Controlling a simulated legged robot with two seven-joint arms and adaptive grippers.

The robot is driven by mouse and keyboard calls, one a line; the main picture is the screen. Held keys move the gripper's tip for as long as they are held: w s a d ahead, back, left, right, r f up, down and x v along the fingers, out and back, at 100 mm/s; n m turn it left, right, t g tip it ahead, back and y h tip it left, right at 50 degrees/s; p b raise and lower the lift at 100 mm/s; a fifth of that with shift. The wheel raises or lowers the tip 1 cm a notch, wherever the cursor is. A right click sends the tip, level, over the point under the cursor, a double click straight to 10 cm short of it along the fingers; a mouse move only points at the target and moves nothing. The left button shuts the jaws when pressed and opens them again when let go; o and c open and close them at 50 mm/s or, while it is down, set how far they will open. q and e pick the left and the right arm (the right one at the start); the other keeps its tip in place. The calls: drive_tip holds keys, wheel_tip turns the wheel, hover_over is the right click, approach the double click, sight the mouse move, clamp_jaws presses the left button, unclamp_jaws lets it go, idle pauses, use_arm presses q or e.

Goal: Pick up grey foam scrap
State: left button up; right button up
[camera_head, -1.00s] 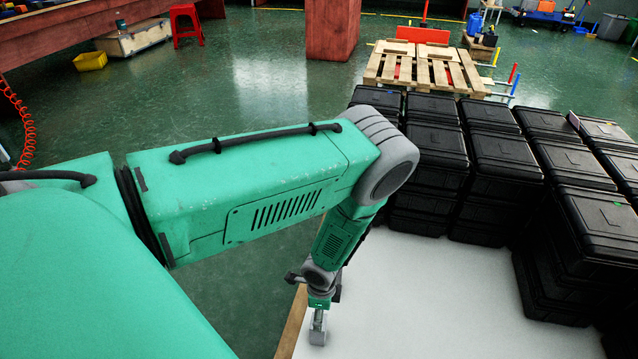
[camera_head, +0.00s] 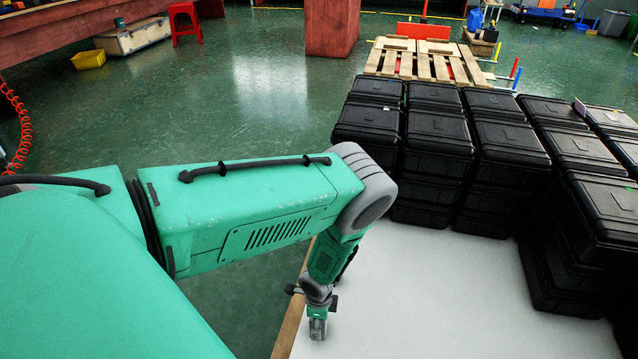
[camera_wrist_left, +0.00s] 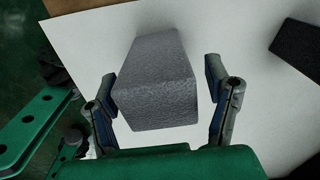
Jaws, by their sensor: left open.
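The grey foam scrap (camera_wrist_left: 156,84) is a rough grey block on the white table top in the left wrist view. My left gripper (camera_wrist_left: 164,92) is open, with one finger on each side of the block. The left finger is close to the block's left side; a small gap shows at the right finger. In the head view my left gripper (camera_head: 318,330) points down over the left part of the table. The foam cannot be told apart from the gripper there. My right gripper is not in view.
The white table (camera_head: 430,290) has a wooden edge on its left. Stacks of black cases (camera_head: 440,150) stand along its back and right side. The middle of the table is clear. A dark object (camera_wrist_left: 297,42) lies at the upper right in the left wrist view.

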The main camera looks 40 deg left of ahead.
use_arm(q)
drive_tip(key=shift+r, duration=0.1)
drive_tip(key=c, duration=0.9)
drive_tip(key=shift+o, duration=0.2)
